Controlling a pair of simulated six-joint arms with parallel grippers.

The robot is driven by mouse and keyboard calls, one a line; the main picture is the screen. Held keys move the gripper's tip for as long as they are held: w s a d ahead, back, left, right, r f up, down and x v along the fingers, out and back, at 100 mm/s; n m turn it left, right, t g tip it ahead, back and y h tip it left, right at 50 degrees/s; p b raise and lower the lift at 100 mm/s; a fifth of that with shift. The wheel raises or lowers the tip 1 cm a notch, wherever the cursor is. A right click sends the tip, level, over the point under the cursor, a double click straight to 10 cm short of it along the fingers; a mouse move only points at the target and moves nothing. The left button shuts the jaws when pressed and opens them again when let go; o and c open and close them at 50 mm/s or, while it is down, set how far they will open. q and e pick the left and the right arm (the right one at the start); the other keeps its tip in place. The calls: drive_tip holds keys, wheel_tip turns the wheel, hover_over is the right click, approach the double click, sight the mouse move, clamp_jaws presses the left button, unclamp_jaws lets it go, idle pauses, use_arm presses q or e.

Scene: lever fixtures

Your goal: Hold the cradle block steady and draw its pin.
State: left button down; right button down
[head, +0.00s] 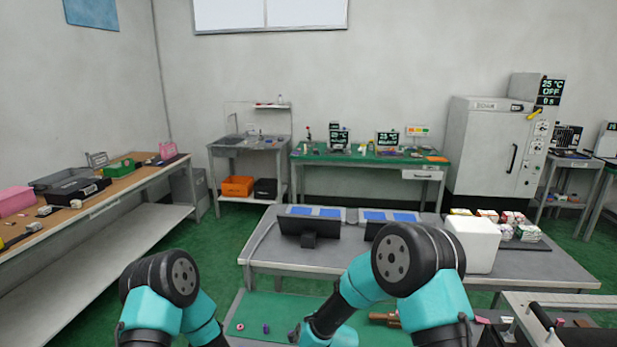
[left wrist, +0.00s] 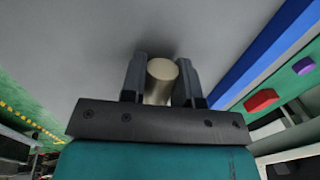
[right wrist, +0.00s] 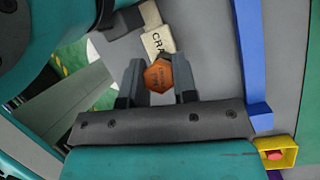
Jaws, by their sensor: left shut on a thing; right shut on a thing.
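The cradle block (right wrist: 157,42) shows in the right wrist view as a cream piece with a partly visible "CRA" label. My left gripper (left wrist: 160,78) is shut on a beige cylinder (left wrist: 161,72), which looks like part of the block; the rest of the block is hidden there. The left gripper's dark fingers also show beside the block at the top of the right wrist view. My right gripper (right wrist: 158,78) is shut on the orange hexagonal head of the pin (right wrist: 159,76), close against the labelled piece.
A blue edge strip (right wrist: 250,55) runs beside the grey surface. A yellow box with a red button (right wrist: 275,154) is near my right gripper. Small red (left wrist: 262,100) and purple (left wrist: 303,66) pieces lie beyond the strip on green. A grey table (head: 275,255) stands ahead.

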drive_tip(key=shift+r, duration=0.35)
idle(0.5)
drive_tip(key=shift+w+a+r, duration=0.1)
drive_tip(key=shift+w+r, duration=0.05)
drive_tip(key=shift+r, duration=0.7)
drive_tip(key=shift+w+r, duration=0.1)
drive_tip(key=shift+r, duration=0.7)
drive_tip(key=shift+r, duration=0.3)
drive_tip(key=shift+w+r, duration=0.2)
drive_tip(key=shift+r, duration=0.7)
use_arm(q)
drive_tip(key=c, duration=0.8)
unclamp_jaws()
drive_tip(key=shift+r, duration=0.15)
